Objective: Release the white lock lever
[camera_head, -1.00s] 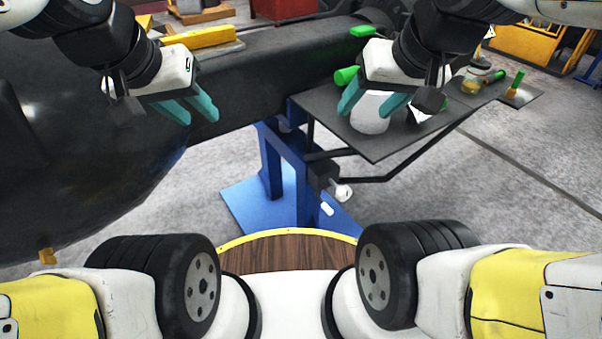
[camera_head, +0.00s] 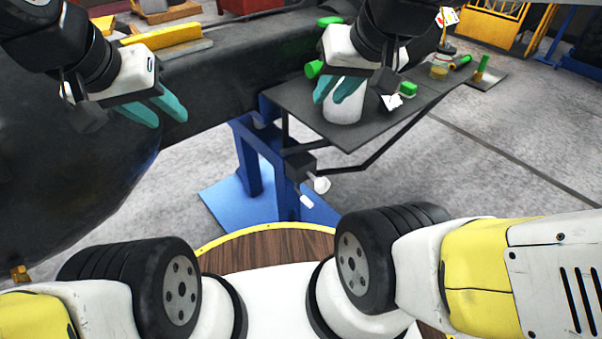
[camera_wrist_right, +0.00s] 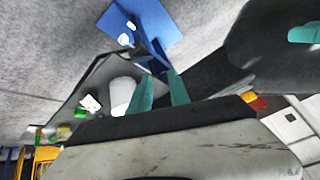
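Two small white parts show on the blue stand below the grey tray: a rounded white piece (camera_head: 321,185) and a smaller white tab (camera_head: 306,201). I cannot tell which is the lock lever. Both also show near the blue base in the right wrist view, as a larger white piece (camera_wrist_right: 125,40) and a smaller one (camera_wrist_right: 131,25). My right gripper (camera_head: 329,101) is open and empty, above and apart from them, in front of a white cylinder (camera_head: 343,111). Its teal fingers are apart in the wrist view (camera_wrist_right: 160,89). My left gripper (camera_head: 170,121) is open and empty beside the dark casting.
The grey tray (camera_head: 350,136) carries the white cylinder, green items and a jar (camera_head: 439,67). The blue stand (camera_head: 250,165) stands on grey floor. The large dark casting (camera_head: 70,150) fills the left. Floor is free at the right (camera_head: 500,160).

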